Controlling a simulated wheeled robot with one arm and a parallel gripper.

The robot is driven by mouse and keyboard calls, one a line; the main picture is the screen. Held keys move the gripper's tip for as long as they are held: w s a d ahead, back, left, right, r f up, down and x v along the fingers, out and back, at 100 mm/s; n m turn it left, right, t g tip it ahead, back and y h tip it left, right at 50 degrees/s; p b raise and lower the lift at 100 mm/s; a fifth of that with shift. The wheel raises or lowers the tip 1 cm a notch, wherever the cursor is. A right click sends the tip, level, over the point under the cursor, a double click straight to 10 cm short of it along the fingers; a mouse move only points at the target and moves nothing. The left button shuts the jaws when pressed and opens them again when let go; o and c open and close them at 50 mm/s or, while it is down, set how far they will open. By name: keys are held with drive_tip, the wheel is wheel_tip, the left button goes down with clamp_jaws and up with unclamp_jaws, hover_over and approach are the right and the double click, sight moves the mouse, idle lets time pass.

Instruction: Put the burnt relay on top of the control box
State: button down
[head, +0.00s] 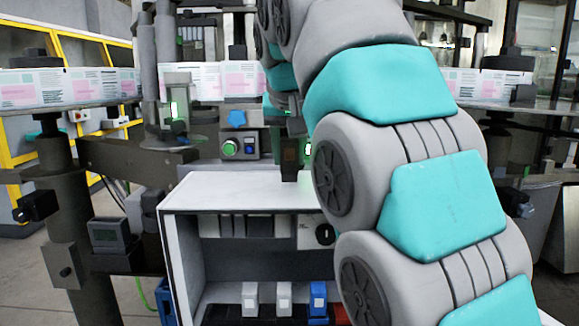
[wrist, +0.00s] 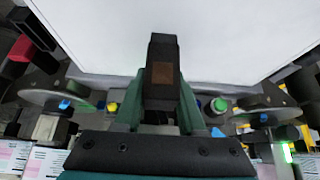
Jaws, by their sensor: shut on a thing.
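The burnt relay (head: 289,160) is a dark block with a brown patch. It is upright over the white top of the control box (head: 235,190). In the wrist view the relay (wrist: 163,73) sits between the green fingers of my gripper (wrist: 162,103), which is shut on it. The white box top (wrist: 95,35) spreads out beyond the relay. I cannot tell whether the relay's lower end touches the top. In the head view my arm covers the right part of the box.
Behind stand a green button and blue knob panel (head: 240,147) and labelled reels (head: 70,88). The box top left of the relay is clear.

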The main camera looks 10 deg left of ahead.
drive_tip(key=shift+f, duration=1.1)
drive_tip(key=shift+f, duration=0.15)
drive_tip(key=c, duration=0.5)
unclamp_jaws()
